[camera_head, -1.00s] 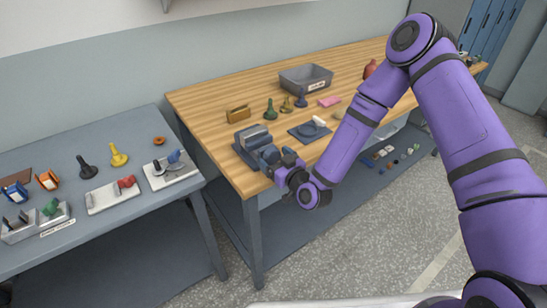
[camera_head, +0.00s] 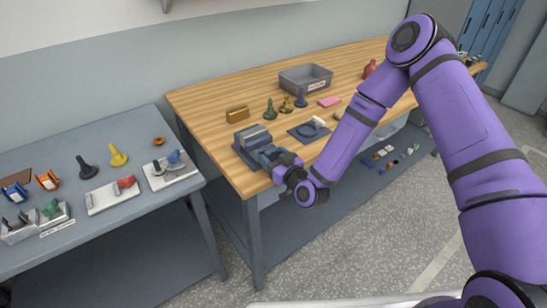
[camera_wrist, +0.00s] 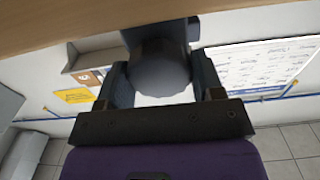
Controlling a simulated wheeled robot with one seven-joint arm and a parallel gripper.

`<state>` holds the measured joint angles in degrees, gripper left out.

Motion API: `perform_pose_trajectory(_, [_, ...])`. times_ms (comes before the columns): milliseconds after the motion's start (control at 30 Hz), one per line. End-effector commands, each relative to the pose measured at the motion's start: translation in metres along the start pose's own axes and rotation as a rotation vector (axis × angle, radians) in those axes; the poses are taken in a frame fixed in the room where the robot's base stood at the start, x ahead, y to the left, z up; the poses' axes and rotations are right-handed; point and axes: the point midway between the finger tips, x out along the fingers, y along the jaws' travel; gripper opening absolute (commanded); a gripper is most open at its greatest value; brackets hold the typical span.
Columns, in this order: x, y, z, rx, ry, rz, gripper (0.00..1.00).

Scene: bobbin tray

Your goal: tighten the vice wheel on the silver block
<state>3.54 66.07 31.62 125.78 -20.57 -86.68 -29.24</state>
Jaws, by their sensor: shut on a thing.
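The vice (camera_head: 250,140) stands at the near left corner of the wooden bench, with a silver-grey block (camera_head: 254,133) between its jaws. My gripper (camera_head: 271,155) is at the vice's front side, over the bench edge. In the wrist view my gripper (camera_wrist: 160,92) has its two fingers on either side of a round grey vice wheel (camera_wrist: 160,68), shut on it. In the head view the wheel is hidden by my gripper. I cannot tell how tightly the vice jaws press the block.
On the wooden bench (camera_head: 205,100) are a brass-coloured block (camera_head: 237,114), several small dark figures, a grey bin (camera_head: 305,78), a pink piece (camera_head: 329,101) and a blue plate (camera_head: 308,131) with a white thing on it. A grey table (camera_head: 60,150) with small fixtures stands at the left.

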Motion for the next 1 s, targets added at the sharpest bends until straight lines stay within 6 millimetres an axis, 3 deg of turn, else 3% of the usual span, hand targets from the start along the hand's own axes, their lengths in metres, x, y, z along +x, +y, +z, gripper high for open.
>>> perform_pose_trajectory(600, [-0.0003, 0.0012, 0.0005, 0.421, 0.000, 0.001, 0.37])
perform_pose_trajectory(1000, [-0.0002, 0.0014, 0.0006, 0.562, 0.000, 0.001, 0.38])
